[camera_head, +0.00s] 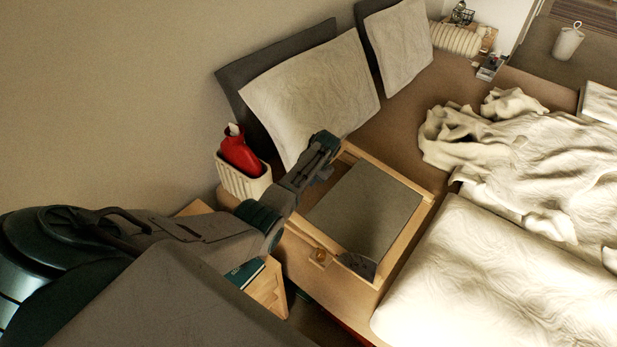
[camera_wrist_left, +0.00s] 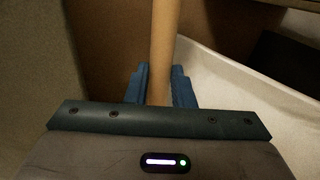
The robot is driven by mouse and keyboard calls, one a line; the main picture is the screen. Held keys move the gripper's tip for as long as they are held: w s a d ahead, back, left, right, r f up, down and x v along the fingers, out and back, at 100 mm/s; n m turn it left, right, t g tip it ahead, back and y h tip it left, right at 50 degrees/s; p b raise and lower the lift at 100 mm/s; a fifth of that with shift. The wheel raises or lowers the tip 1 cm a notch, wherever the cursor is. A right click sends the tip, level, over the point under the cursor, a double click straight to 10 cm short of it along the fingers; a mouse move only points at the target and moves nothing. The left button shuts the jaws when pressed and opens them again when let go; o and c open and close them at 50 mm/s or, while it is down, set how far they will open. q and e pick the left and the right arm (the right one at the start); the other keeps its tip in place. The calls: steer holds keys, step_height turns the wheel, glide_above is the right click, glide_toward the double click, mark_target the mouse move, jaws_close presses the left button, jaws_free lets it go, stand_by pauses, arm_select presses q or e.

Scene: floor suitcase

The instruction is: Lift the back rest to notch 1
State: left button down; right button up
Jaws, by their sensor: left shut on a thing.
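The back rest (camera_head: 365,208) looks like a grey panel within a pale wooden frame (camera_head: 412,222), set in the brown bed base. Whether it lies flat or is slightly raised is hard to tell. My left arm comes in from the left, and my left gripper (camera_head: 324,146) is at the frame's upper left corner. In the left wrist view its two blue fingers are shut on a round-edged wooden bar (camera_wrist_left: 165,45), seemingly part of that frame. The notches cannot be made out. My right gripper is not in view.
White pillows (camera_head: 315,95) lean on grey cushions at the wall. A red bottle (camera_head: 238,152) stands in a cream basket (camera_head: 243,182) left of the frame. A rumpled blanket (camera_head: 520,150) and a white mattress (camera_head: 490,275) lie right. A small wooden block (camera_head: 319,258) sits at the near edge.

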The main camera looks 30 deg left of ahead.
arm_select(q)
steer(key=d+r+y+p, duration=0.2)
steer(key=d+r+p, duration=0.3)
steer(key=r+p, duration=0.5)
step_height(320, 180, up, 2)
steer(key=shift+s+r+y, duration=0.15)
steer(key=shift+r+y, duration=0.1)
steer(key=shift+y, duration=0.15)
steer(key=c, duration=1.3)
jaws_free()
steer(key=shift+o, duration=0.2)
